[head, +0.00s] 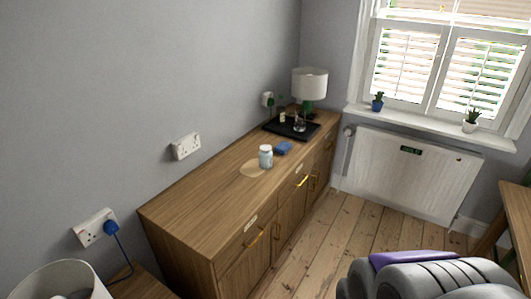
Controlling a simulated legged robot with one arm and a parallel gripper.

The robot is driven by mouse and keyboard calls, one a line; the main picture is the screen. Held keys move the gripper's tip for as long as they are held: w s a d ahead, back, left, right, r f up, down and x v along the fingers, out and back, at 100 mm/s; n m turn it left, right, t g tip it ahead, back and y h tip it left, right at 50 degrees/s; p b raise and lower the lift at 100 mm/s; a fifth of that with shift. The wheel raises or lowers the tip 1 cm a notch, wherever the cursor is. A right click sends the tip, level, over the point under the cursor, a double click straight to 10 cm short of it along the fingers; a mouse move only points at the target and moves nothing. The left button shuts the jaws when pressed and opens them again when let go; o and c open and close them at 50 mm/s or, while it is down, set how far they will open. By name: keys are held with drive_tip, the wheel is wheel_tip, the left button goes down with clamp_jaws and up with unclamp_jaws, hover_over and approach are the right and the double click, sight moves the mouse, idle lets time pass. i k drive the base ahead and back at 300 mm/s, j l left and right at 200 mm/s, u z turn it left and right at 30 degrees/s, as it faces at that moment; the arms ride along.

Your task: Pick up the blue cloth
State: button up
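The blue cloth (283,148) is a small folded bundle on top of the wooden sideboard (190,208). It lies just right of and behind a white jar (265,157), with a small gap between them. A dark tray (273,125) is farther back on the same top. I do not see my gripper in the head view, and nothing is touching the cloth.
A white-shaded lamp (310,83) stands at the sideboard's far end. A grey ribbed shape with a purple top (425,272) fills the lower right. Bare floorboards (345,234) show before the radiator (400,175).

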sight(284, 147)
drive_tip(key=i+l, duration=0.2)
drive_tip(key=i, duration=0.3)
drive_tip(key=i+l, duration=0.25)
drive_tip(key=i, duration=0.3)
drive_tip(key=i+l+u, duration=0.1)
drive_tip(key=i, duration=0.4)
drive_tip(key=i+l, duration=0.35)
drive_tip(key=i, duration=0.15)
drive_tip(key=i+l, duration=0.25)
drive_tip(key=i, duration=0.25)
